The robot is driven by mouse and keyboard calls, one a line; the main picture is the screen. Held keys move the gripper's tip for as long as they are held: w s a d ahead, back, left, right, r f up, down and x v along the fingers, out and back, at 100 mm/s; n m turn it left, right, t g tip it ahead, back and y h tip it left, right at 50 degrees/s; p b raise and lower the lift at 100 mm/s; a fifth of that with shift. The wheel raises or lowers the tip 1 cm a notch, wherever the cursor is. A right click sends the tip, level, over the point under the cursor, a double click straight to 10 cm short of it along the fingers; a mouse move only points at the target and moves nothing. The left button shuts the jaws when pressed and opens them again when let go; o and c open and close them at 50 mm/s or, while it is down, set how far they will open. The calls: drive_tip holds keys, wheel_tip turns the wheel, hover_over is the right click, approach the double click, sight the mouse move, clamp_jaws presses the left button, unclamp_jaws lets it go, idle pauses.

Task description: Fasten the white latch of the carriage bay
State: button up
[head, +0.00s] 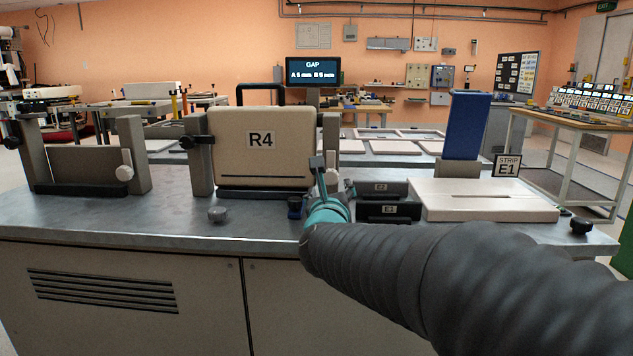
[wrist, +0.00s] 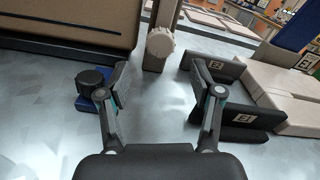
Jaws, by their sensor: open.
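The carriage bay holds the beige R4 block (head: 262,165) between two grey posts. In the wrist view, a white round ribbed knob (wrist: 160,42), which looks like the white latch, sits on the bay's right post (wrist: 165,15). In the head view my gripper and arm hide most of this knob. My gripper (head: 318,165) is in front of the right post; in the wrist view (wrist: 160,78) its two fingers are spread apart and empty. The knob lies ahead of the gap between the fingertips, apart from them. A black latch (head: 188,142) is on the left post.
A blue piece with a black knob (wrist: 90,80) stands left of my gripper. Black blocks marked E1 (head: 388,210) and E2 (head: 380,188) stand at right, beside a pale slotted plate (head: 480,208).

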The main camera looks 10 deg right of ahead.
sight(331, 180)
drive_tip(key=shift+p+x, duration=0.3)
drive_tip(key=shift+x, duration=2.65)
drive_tip(key=c, duration=1.1)
